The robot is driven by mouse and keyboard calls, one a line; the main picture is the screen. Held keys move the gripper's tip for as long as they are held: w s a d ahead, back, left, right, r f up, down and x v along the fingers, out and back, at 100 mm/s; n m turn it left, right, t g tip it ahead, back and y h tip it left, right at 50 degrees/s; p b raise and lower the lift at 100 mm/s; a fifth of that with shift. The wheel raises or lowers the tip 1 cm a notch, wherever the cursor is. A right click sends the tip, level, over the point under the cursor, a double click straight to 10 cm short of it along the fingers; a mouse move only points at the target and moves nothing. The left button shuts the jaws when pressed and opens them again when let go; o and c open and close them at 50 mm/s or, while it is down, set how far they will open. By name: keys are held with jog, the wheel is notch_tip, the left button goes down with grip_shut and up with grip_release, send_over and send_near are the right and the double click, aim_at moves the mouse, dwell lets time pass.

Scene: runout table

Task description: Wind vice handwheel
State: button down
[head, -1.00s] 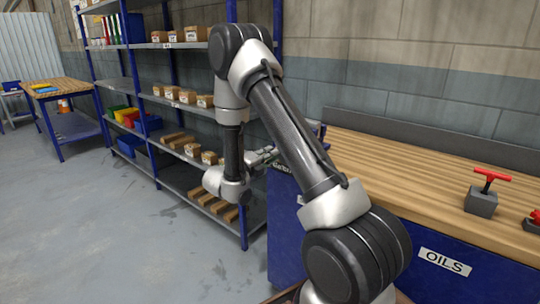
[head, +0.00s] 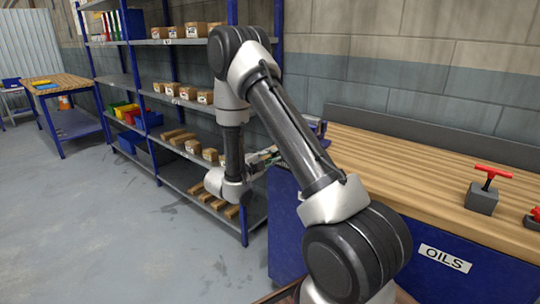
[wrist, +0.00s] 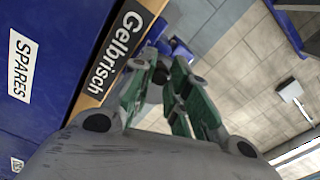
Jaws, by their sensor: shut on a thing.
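My gripper (head: 264,158) is at the left end of the workbench, partly behind my own arm in the head view. In the wrist view its green-sided fingers (wrist: 163,68) close around a grey part in front of the bench edge. That part appears to be the vice handwheel, mostly hidden by the fingers, so its rim and turn angle cannot be told. The vice body is not clearly seen; my arm covers much of that bench end in the head view.
The wooden bench top (head: 410,170) runs to the right. A grey block with a red T-handle (head: 482,199) stands on it. Shelving (head: 180,110) with boxes and bins stands behind my gripper. A small table (head: 55,88) is at far left. The floor at left is clear.

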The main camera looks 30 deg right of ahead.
jog(key=shift+n, duration=0.3)
jog(key=shift+f, duration=0.1)
jog(key=n, duration=0.3)
jog(key=shift+s+d+f, duration=0.1)
jog(key=shift+s+f, duration=0.15)
jog(key=shift+f, duration=0.1)
jog(key=shift+s+d+f+n, duration=0.1)
jog(key=shift+s+f+n, duration=0.05)
jog(key=shift+n, duration=0.8)
jog(key=shift+s+f+n, duration=0.15)
jog(key=shift+n, duration=0.8)
